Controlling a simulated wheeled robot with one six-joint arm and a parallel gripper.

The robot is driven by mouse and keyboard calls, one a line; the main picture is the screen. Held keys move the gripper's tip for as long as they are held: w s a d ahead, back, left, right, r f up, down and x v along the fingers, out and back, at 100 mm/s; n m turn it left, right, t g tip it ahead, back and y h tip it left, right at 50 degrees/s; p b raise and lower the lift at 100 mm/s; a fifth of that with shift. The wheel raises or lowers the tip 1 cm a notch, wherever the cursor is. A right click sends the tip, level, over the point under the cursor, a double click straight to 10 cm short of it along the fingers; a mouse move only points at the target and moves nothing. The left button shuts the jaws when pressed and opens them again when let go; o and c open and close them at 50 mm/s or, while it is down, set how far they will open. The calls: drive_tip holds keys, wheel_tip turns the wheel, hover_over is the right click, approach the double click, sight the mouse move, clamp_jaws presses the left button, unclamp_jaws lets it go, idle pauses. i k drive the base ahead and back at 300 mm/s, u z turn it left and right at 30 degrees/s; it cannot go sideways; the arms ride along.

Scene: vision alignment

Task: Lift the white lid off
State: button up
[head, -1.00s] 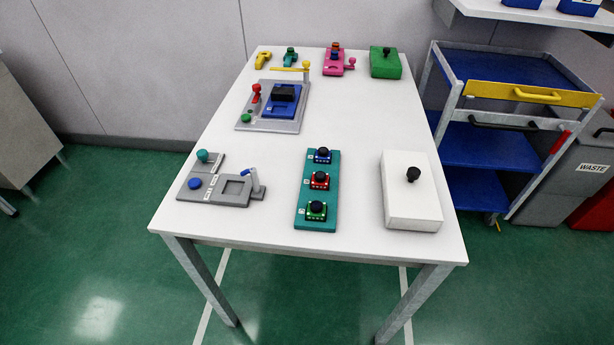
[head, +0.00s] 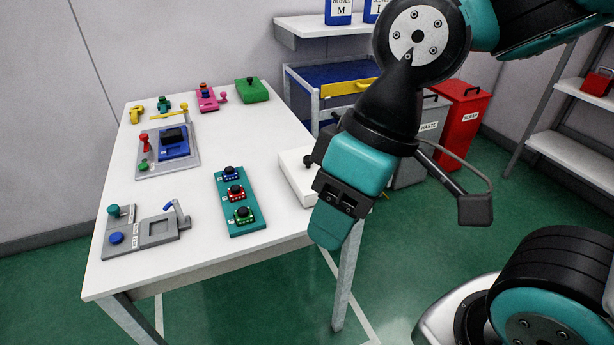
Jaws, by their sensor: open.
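The white lid (head: 296,182) is a white box-like block with a black knob on top. It sits at the right side of the white table, and my arm hides its right part in the head view.
A teal board (head: 238,203) with several knobbed blocks lies left of the lid. A grey fixture (head: 160,229) is at the front left, and another fixture with a blue block (head: 173,146) is behind it. A blue cart (head: 335,84) and a red bin (head: 462,110) stand behind.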

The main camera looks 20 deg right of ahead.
sight(295, 164)
drive_tip(key=z, duration=0.6)
drive_tip(key=i, duration=1)
